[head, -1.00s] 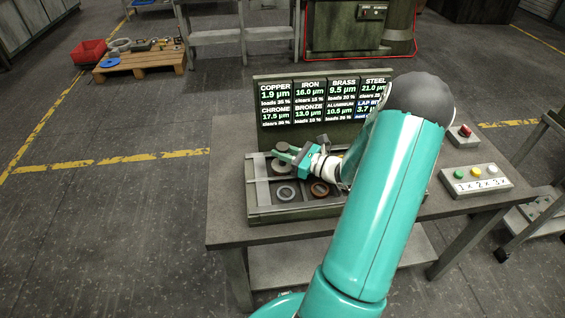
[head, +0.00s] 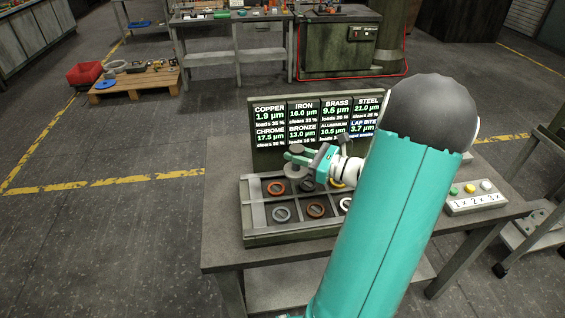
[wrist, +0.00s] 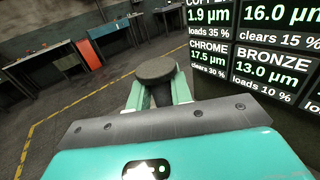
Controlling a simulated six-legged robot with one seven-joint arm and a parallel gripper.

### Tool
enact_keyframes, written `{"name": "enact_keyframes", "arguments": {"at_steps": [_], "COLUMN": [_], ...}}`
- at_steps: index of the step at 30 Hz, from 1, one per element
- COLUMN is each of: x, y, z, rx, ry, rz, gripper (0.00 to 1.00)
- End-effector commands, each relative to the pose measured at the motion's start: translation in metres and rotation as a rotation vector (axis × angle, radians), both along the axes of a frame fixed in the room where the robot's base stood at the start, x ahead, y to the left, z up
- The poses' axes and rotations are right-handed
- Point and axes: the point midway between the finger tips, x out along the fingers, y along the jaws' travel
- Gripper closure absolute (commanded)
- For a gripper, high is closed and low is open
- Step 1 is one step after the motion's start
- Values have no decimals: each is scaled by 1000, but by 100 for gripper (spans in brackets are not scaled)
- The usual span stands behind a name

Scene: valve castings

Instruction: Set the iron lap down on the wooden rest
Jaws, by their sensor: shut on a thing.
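My gripper (head: 299,153) is in the head view above the back left of the compartment tray (head: 290,238). It is shut on a dark grey, knob-topped piece, which I take for the iron lap (head: 293,171). In the wrist view my gripper (wrist: 157,92) shows its two pale green fingers on either side, below the lap's round dark top (wrist: 157,70). The lap's lower part is hidden there. I cannot make out a wooden rest on the bench; a wooden pallet (head: 134,91) stands on the floor at the far left.
The tray holds several rings, among them an orange-brown one (head: 275,188) and a grey one (head: 281,213). A display board (head: 270,158) stands close behind the tray. A button box (head: 476,199) is at the right. The bench's left strip (head: 222,200) is clear.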

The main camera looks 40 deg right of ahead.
Motion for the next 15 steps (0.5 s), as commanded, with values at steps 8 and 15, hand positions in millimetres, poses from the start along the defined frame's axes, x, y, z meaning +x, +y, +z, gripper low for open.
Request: {"name": "enact_keyframes", "arguments": {"at_steps": [8, 15], "x": [-55, -72], "y": [-16, -21], "z": [24, 35], "rx": [0, 1], "ry": [0, 0], "rz": [-4, -2], "gripper": [100, 100]}}
